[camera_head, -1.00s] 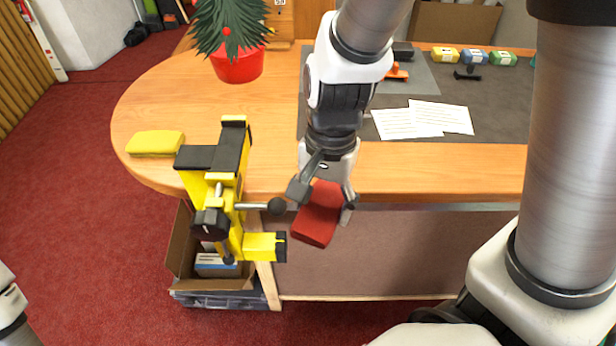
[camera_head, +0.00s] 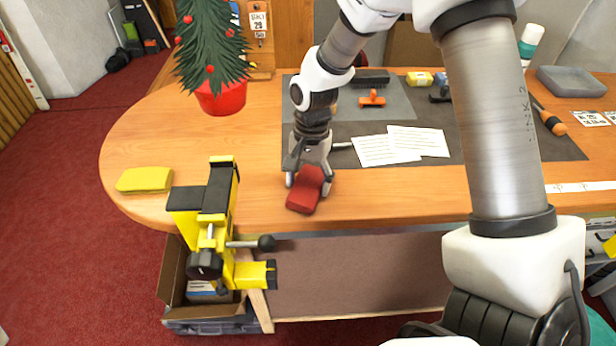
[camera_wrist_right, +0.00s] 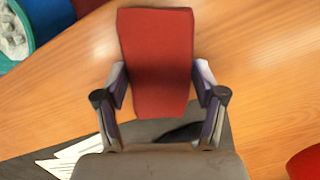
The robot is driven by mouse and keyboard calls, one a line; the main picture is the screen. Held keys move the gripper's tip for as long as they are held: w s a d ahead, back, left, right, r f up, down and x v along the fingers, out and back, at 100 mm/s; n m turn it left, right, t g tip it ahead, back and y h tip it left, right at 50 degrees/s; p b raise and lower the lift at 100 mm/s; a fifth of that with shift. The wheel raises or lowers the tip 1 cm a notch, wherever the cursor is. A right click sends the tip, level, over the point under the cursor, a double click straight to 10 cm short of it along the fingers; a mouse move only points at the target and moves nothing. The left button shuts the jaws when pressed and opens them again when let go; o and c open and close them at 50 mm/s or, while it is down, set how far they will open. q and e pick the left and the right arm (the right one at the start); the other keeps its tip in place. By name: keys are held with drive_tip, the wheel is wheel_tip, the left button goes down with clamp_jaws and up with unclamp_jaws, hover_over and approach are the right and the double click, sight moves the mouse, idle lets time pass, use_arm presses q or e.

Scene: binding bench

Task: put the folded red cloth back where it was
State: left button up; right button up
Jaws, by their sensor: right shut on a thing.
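The folded red cloth (camera_head: 306,189) is a thick small pad near the front edge of the wooden bench. My right gripper (camera_head: 310,180) is shut on it, one finger on each side. In the right wrist view the cloth (camera_wrist_right: 157,60) sits between the two fingers (camera_wrist_right: 160,92), with bare wood behind it. I cannot tell whether the cloth touches the bench top. A folded yellow cloth (camera_head: 145,180) lies on the bench at the left. My left gripper is not in view.
A yellow and black clamp (camera_head: 222,215) stands at the bench's front edge, its handle reaching right. A potted tree in a red pot (camera_head: 222,98) stands behind. White papers (camera_head: 402,146) lie on the dark mat (camera_head: 470,140). Bare wood (camera_head: 240,145) is free left of the gripper.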

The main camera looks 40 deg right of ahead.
sight(311, 177)
drive_tip(key=shift+f, duration=0.15)
drive_tip(key=o, duration=1.3)
drive_tip(key=r, duration=0.4)
drive_tip(key=d+r+b, duration=0.1)
drive_tip(key=r, duration=0.3)
drive_tip(key=w+r, duration=0.1)
drive_tip(key=r, duration=0.3)
drive_tip(key=shift+d+r, duration=0.15)
drive_tip(key=shift+d, duration=0.1)
